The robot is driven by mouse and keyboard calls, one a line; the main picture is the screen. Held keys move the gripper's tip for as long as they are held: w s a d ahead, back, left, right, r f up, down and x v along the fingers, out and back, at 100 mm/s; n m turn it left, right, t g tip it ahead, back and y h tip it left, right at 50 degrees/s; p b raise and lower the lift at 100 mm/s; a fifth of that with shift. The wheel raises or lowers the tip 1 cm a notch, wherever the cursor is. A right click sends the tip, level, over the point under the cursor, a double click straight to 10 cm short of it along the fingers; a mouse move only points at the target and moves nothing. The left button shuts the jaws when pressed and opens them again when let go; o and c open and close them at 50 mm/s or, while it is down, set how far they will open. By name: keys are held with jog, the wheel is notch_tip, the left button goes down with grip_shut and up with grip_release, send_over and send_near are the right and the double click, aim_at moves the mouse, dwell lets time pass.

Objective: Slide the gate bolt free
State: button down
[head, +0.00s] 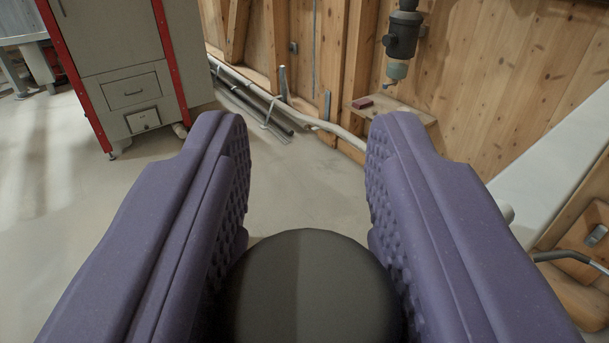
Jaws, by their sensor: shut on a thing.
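My gripper (308,130) shows as two thick purple fingers with bumpy inner pads, reaching forward from the bottom of the head view. The fingers are wide apart at their tips. A dark, smooth, rounded thing (310,290) sits between them low in the view, and my gripper is shut on it. Its lower part is cut off by the frame, and I cannot tell whether it belongs to the gate bolt. At the right edge, a curved dark metal rod (572,258) runs to a wooden block (590,222) with a small metal fitting. I cannot tell whether this is the bolt.
A grey cabinet (115,55) with red edges stands at the back left. Pipes (255,105) lie along the wooden wall (500,60). A small shelf (400,112) sits below a dark wall-mounted fixture (403,35). A white slanted panel (560,150) is on the right. Bare floor lies ahead.

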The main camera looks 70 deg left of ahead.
jog(key=shift+w+r, duration=0.1)
jog(key=c, duration=1.1)
grip_release()
jog(key=shift+c, duration=0.2)
jog(key=o, duration=0.4)
jog(key=shift+w, duration=0.2)
jog(key=shift+c, duration=0.2)
jog(key=shift+s, duration=0.1)
jog(key=p+v, duration=0.1)
jog(key=v, duration=0.7)
